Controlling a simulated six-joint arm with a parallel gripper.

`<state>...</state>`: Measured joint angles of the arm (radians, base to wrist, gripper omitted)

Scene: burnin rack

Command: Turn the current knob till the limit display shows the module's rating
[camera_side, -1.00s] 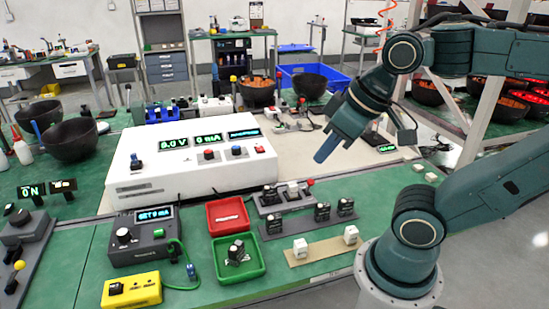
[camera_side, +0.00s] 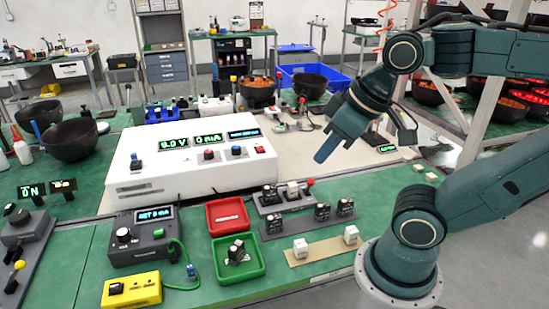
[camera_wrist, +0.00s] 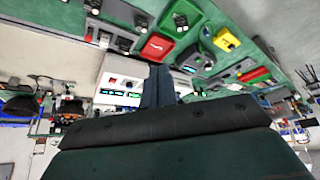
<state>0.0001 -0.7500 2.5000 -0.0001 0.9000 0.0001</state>
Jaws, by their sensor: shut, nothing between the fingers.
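My gripper (camera_side: 325,148) is shut and empty, raised above the bench right of the white supply box (camera_side: 190,176); in the wrist view its fingers (camera_wrist: 158,84) point at the bench. A dark grey box (camera_side: 142,247) at front left carries a black knob with a light cap (camera_side: 123,235) and a lit display (camera_side: 155,213) that seems to read "SET", a small number and "mA"; the digit is not clear. My gripper is far from this knob. A dark module (camera_side: 237,250) lies in the green tray (camera_side: 222,274); its rating is not legible.
The white box's displays (camera_side: 173,143) show about 0.0 V and 0 mA. A red tray (camera_side: 227,217) stands behind the green one. Several modules (camera_side: 322,212) stand on strips at right. Free green bench lies between.

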